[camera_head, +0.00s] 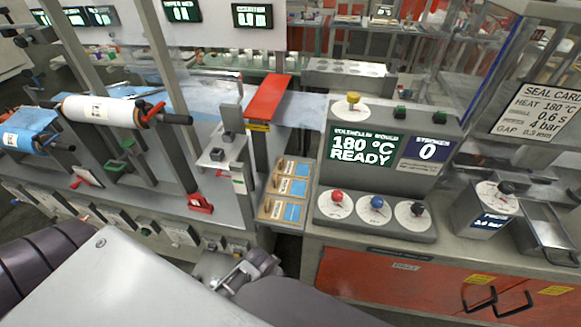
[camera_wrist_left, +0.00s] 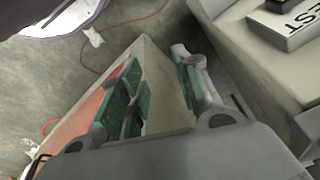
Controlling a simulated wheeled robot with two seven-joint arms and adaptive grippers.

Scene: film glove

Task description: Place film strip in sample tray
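I cannot single out a loose film strip. Clear bluish film (camera_head: 190,97) runs across the machine at the back left, fed near a white roll (camera_head: 95,108). I cannot tell for sure which tray is the sample tray; a shallow metal tray (camera_head: 546,236) sits at the far right of the bench. My left gripper (camera_wrist_left: 157,58) is open and empty in the left wrist view, its green-padded fingers apart beside a cabinet corner above the floor. In the head view, parts of my arms fill the bottom, and no right gripper can be made out.
A control console (camera_head: 380,165) reads 180 °C, READY, and strokes 0. Left of it are tan cards with blue patches (camera_head: 284,188) and a red bar (camera_head: 268,97). Cabinets with orange fronts (camera_head: 400,288) stand below. Clear guards and posts surround the bench.

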